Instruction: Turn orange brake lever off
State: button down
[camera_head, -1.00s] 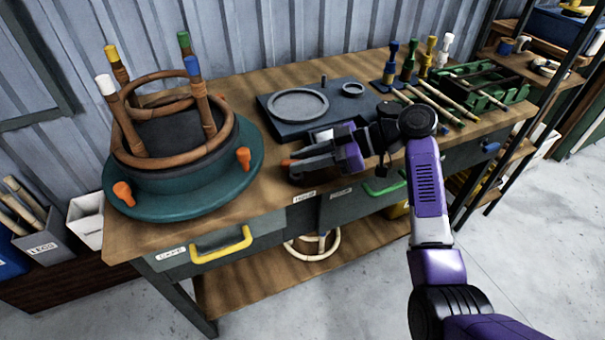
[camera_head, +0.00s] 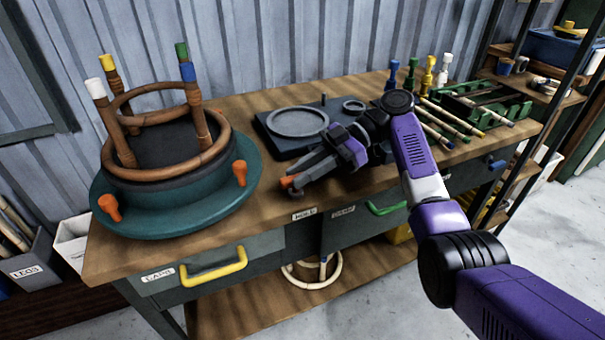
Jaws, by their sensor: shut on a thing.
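A small orange lever end (camera_head: 288,182) shows at the tips of my gripper (camera_head: 291,179), near the front edge of the workbench. My gripper is shut on it, and the fingers hide most of the lever. I cannot tell which way the lever is turned. The gripper reaches in from the right, slanting down to the left. To its left is a teal turntable (camera_head: 215,207) with two orange knobs, one at the front left (camera_head: 110,207) and one at the right (camera_head: 239,173). A rattan frame (camera_head: 203,128) with colour-tipped legs stands on it.
A dark plate with a grey disc (camera_head: 297,121) lies behind my gripper. Coloured pegs, rattan sticks and a green rack (camera_head: 486,105) are at the back right. The drawers have a yellow handle (camera_head: 214,266) and a green handle (camera_head: 387,209). Wood left of the gripper is clear.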

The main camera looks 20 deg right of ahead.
jog(key=shift+f, duration=0.1)
jog(key=c, duration=1.3)
grip_release()
jog(key=shift+p+v, duration=0.45)
jog(key=shift+v, duration=3.4)
